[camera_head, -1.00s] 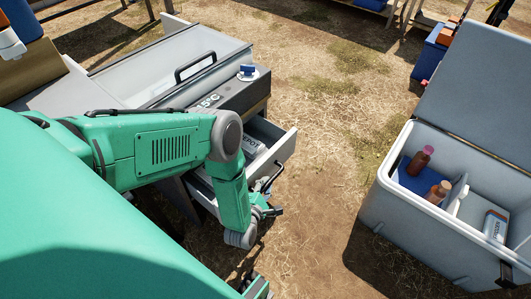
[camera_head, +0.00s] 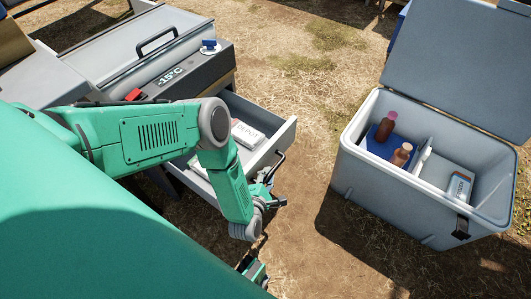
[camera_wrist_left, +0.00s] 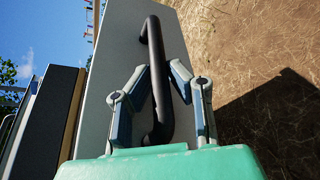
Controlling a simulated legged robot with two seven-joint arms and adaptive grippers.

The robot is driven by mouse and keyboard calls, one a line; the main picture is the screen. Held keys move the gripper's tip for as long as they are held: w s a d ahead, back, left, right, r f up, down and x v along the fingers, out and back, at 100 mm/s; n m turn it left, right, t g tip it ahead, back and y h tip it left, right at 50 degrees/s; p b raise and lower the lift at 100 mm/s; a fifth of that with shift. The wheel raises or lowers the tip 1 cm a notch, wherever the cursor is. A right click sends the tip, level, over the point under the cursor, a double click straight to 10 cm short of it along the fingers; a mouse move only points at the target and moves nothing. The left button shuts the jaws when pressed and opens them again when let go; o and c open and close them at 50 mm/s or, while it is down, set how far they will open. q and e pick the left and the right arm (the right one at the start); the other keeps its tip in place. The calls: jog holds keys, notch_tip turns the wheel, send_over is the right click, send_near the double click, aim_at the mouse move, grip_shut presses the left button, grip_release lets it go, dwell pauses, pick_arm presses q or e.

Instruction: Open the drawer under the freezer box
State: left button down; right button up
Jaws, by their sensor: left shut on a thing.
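The freezer box (camera_head: 188,70) with its "-15°C" panel stands at the upper left in the head view. The drawer (camera_head: 282,137) under it is pulled well out, with a white labelled pack (camera_head: 247,135) visible inside. My left gripper (camera_head: 268,195) is at the drawer front, shut on the black bar handle (camera_head: 279,165). In the left wrist view its fingers (camera_wrist_left: 160,85) close around the handle (camera_wrist_left: 155,50) from both sides, against the grey drawer front (camera_wrist_left: 120,45). My left forearm hides part of the drawer.
An open grey cooler (camera_head: 400,195) stands at the right, with brown bottles (camera_head: 385,126), a divider and a white pack (camera_head: 460,185) inside. Bare dry ground (camera_head: 310,100) lies between the drawer and the cooler.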

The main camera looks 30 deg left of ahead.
pick_arm(q)
jog(key=shift+s+a+f, duration=0.1)
jog(key=shift+a, duration=0.1)
jog(key=c, duration=1.5)
grip_release()
jog(key=shift+a+f, duration=0.1)
jog(key=shift+a, duration=0.2)
jog(key=shift+c, duration=0.2)
jog(key=shift+s+d, duration=0.1)
jog(key=shift+d, duration=0.2)
jog(key=v, duration=1.1)
jog(key=shift+s, duration=0.3)
pick_arm(e)
jog(key=shift+a+r, duration=0.1)
jog(key=shift+a, duration=0.2)
pick_arm(q)
jog(key=shift+a, duration=0.2)
pick_arm(e)
jog(key=shift+a, duration=0.1)
pick_arm(q)
jog(key=shift+d, duration=0.1)
